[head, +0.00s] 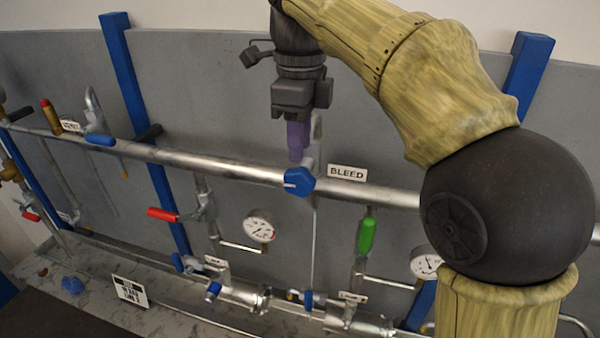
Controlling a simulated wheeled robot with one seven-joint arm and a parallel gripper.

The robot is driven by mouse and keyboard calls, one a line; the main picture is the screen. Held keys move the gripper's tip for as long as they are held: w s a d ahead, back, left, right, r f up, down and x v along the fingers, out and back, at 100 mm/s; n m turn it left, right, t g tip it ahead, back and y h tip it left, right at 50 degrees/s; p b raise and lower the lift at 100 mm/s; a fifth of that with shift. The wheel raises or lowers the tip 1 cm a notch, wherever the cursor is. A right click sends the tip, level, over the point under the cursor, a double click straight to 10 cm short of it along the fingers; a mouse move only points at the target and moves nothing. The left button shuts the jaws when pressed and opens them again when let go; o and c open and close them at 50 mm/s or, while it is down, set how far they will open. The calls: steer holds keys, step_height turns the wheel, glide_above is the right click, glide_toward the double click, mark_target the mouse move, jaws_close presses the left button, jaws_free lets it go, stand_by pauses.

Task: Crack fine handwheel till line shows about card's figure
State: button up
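My gripper (297,148) hangs from the top centre, its purple fingers pointing down. In the picture its tips lie just above a blue knob (299,181) on the main pipe, left of the BLEED label (347,173); I see no clear contact. The fingers overlap from this side, so their opening is hidden. Which is the fine one is unreadable. A black-and-white card (131,291) stands at lower left, its figure too small to read. Two round gauges (259,226) and (425,264) have unreadable needles.
A long silver pipe (240,168) crosses the grey backboard. Blue posts (148,130) stand behind. A loose-looking blue knob (73,285) is at lower left. My arm covers the right side.

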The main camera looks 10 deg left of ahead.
mark_target(300, 169)
steer(key=shift+f, duration=3.05)
steer(key=shift+c, duration=0.4)
jaws_close()
